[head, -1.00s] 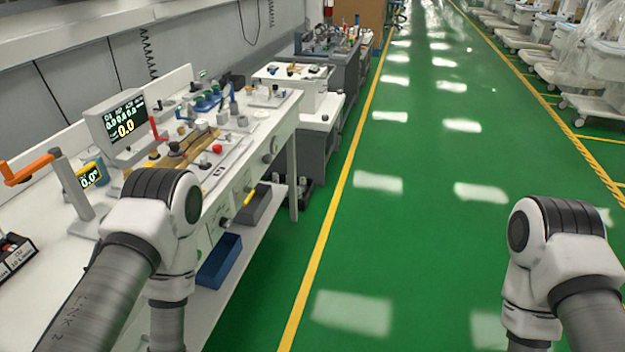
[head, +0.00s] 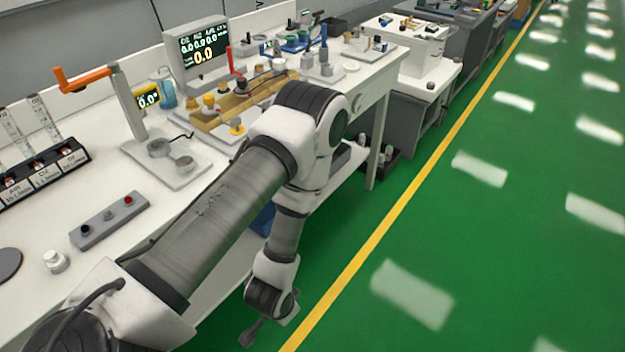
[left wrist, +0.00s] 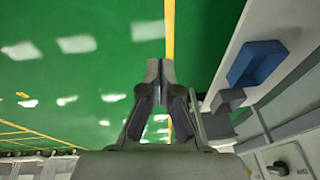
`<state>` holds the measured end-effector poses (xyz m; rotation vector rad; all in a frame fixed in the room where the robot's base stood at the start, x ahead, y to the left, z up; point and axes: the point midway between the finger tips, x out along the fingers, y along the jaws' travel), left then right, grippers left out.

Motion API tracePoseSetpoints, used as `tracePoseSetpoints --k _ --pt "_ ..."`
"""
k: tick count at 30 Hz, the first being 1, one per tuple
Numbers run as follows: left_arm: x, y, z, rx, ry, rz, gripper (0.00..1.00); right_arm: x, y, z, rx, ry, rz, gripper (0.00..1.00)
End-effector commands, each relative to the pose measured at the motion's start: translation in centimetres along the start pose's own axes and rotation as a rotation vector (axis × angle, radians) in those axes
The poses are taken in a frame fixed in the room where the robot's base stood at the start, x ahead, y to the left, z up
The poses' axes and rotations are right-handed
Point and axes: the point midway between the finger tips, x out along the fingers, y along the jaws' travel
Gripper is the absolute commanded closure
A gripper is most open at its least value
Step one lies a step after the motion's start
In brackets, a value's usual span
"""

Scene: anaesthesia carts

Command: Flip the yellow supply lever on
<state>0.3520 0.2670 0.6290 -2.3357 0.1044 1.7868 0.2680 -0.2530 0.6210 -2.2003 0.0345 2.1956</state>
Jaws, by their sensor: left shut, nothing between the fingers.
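I cannot see the yellow supply lever in either view now; my left arm (head: 225,210) covers much of the bench's front panel in the head view. My left gripper (head: 252,336) hangs low over the green floor, in front of the bench and apart from it. In the left wrist view its fingers (left wrist: 159,72) are together with nothing between them. Part of the bench front with a dark dial (left wrist: 279,168) shows at the lower right of that view. My right gripper is in neither view.
The white bench (head: 70,205) holds a display (head: 203,52), an orange-handled crank (head: 85,78) and several small fittings. A blue bin (left wrist: 257,62) and a grey bin (left wrist: 228,99) sit on the low shelf. The green floor (head: 480,240) to the right is clear.

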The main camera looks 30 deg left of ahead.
Motion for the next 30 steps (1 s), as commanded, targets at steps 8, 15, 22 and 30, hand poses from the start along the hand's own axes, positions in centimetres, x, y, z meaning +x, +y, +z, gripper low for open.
tracePoseSetpoints --k 8,15,22,30 --pt "12.6 -7.2 -16.6 0.606 0.504 -0.63 1.0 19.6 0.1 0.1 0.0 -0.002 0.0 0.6" --pt "10.4 -12.2 -24.7 0.924 0.454 -1.433 1.0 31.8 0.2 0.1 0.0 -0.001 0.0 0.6" --pt "6.3 -13.6 -26.0 0.968 0.238 -1.794 1.0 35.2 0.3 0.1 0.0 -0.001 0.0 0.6" --pt "5.6 -13.7 -26.2 0.972 0.222 -1.809 1.0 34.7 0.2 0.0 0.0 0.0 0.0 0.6"
